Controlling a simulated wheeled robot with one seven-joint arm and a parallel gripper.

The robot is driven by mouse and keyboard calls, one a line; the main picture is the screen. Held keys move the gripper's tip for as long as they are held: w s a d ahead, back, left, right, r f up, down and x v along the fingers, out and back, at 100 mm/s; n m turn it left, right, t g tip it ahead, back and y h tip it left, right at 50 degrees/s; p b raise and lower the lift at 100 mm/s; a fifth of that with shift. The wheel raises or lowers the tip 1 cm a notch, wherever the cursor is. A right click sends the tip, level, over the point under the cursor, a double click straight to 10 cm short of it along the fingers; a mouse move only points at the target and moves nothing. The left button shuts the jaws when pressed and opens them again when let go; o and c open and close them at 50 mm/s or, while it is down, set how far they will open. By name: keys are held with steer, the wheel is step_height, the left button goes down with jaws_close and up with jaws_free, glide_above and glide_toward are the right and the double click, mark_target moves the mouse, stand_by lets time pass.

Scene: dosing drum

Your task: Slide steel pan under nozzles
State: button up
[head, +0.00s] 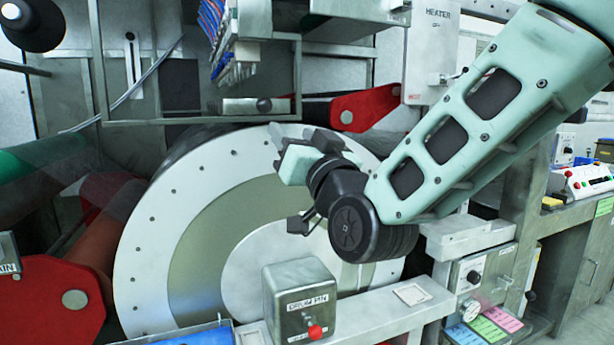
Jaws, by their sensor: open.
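The steel pan (240,107) shows as a low grey front with a round black knob, inside the machine frame above the big drum. A row of nozzles (236,72) on blue and red tubes hangs above it, under a steel housing. The pan's depth and how far it sits under the nozzles are hard to tell. My gripper (300,135) is open, in front of the upper part of the drum, a little below and to the right of the knob in the picture. It appears apart from the pan; its fingers are partly hidden by its own body.
The large pale drum (140,265) fills the middle. A red arm (375,108) lies right of the pan. A grey box with a red knob (300,295) stands on the front ledge. A steel frame bar (298,60) stands close right of the nozzles.

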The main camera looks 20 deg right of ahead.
steer(key=b+v, duration=0.3)
steer(key=shift+s+d+f, duration=0.1)
steer(key=shift+s, duration=0.3)
stand_by(0.3)
steer(key=s+a+f+n+g+y, duration=0.1)
steer(key=a+f+n+g+y, duration=0.15)
steer(key=a+f+g, duration=0.35)
steer(key=s+a+f+n+g+y, duration=0.1)
steer(key=a+f+n+g+y, duration=0.15)
steer(key=f, duration=0.55)
steer(key=s+a+f+n+g+h, duration=0.2)
steer(key=s+a+f+g, duration=0.1)
steer(key=s+f+g, duration=0.65)
steer(key=s+d+f+n+g+h, duration=0.2)
steer(key=s+d+f+g+h, duration=0.25)
steer(key=s+f, duration=0.4)
step_height(320, 180, up, 14)
steer(key=s+p, duration=0.1)
steer(key=p, duration=1.2)
steer(key=shift+s+d, duration=0.4)
steer(key=shift+d, duration=0.05)
